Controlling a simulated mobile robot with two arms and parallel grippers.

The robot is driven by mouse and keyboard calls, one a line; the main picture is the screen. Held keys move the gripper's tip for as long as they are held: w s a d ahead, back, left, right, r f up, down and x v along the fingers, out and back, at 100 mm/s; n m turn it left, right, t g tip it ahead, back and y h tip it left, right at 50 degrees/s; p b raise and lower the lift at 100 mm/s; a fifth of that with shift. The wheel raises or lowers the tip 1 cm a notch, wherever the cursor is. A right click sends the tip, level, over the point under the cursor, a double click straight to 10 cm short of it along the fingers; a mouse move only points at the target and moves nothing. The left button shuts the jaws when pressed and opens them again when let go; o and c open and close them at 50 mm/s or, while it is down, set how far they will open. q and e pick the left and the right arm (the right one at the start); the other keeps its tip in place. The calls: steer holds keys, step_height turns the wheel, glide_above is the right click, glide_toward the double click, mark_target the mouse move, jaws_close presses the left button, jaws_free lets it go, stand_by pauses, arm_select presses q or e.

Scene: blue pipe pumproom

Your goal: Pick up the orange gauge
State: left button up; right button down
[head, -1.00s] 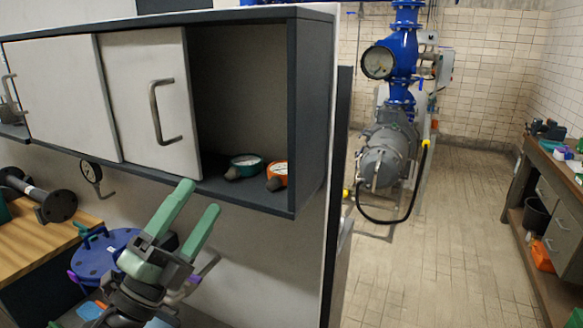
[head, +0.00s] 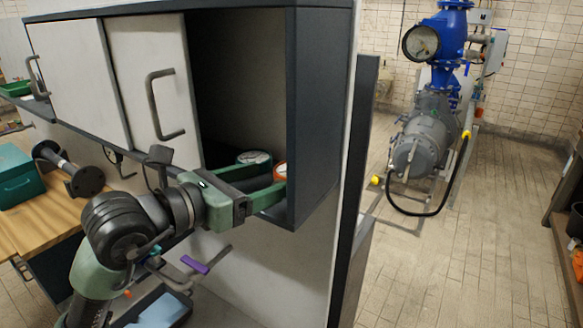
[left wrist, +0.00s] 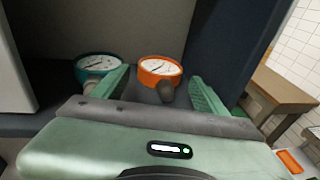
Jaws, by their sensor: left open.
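The orange gauge (head: 280,171) sits on the floor of the open cabinet section, near its right wall; my gripper partly hides it in the head view. In the left wrist view the orange gauge (left wrist: 159,69) shows its white dial and a dark stem pointing toward me. My left gripper (head: 281,183) is open and reaches into the cabinet. In the left wrist view its green fingers (left wrist: 160,90) are on either side of the orange gauge, with gaps left and right. My right gripper is not in view.
A teal gauge (left wrist: 97,66) stands just left of the orange one, close to the left finger. The cabinet's right side wall (head: 318,110) is close to the right finger. A sliding white door (head: 152,90) bounds the opening on the left.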

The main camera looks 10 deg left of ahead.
mark_target(278, 178)
arm_select(q)
steer(key=p+x, duration=0.1)
steer(key=x, duration=0.3)
steer(key=shift+s, duration=0.1)
steer(key=shift+c, duration=0.6)
steer(key=c, duration=1.2)
